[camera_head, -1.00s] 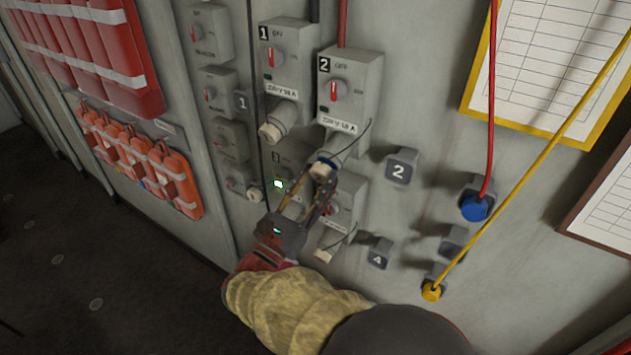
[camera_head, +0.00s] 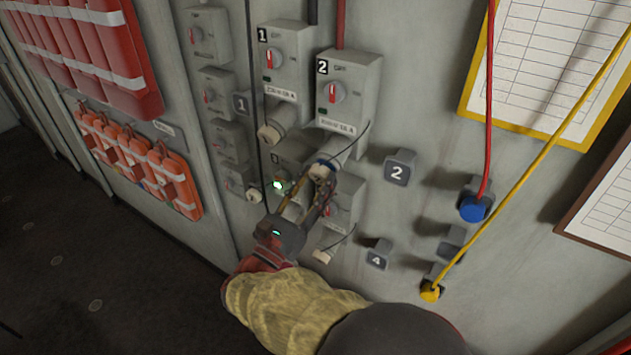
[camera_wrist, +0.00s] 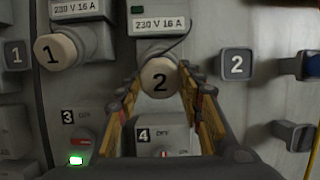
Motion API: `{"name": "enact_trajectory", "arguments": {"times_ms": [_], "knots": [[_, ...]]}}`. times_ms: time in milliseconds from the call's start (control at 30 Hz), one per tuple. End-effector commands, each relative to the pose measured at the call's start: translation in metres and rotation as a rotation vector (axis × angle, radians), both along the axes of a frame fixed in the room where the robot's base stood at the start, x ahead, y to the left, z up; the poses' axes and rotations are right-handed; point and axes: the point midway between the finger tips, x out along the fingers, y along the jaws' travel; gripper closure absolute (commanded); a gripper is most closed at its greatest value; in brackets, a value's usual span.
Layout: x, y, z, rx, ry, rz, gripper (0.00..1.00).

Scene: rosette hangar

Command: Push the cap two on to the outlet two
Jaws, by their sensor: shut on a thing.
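Cap two (camera_wrist: 160,82) is a round beige cap marked 2, facing me in the wrist view. In the head view the cap (camera_head: 322,172) is at the lower end of the outlet two (camera_head: 342,148), a pale spout under the grey box numbered 2 (camera_head: 350,85). I cannot tell how far the cap is seated. My gripper (camera_wrist: 162,84) is shut on the cap, one finger on each side. My gripper also shows in the head view (camera_head: 320,180); its fingers partly hide the cap there.
Capped outlet one (camera_head: 270,132) is at the left. Boxes 3 (camera_wrist: 82,130) and 4 (camera_wrist: 160,140) lie below. A 2 plate (camera_head: 398,172) sticks out at the right. A red cable (camera_head: 489,100) and a yellow cable (camera_head: 530,185) hang further right.

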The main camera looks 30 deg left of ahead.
Motion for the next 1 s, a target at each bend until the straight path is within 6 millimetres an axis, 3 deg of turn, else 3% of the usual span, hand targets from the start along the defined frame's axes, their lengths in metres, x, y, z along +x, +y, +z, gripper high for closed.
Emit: {"name": "enact_trajectory", "arguments": {"times_ms": [867,900,1000], "knots": [[0.011,-0.001,0.005,0.000,-0.001,-0.001,1.00],[0.011,-0.001,0.004,0.000,-0.001,0.000,0.61],[0.011,-0.001,0.004,0.000,-0.001,0.000,0.55]]}}
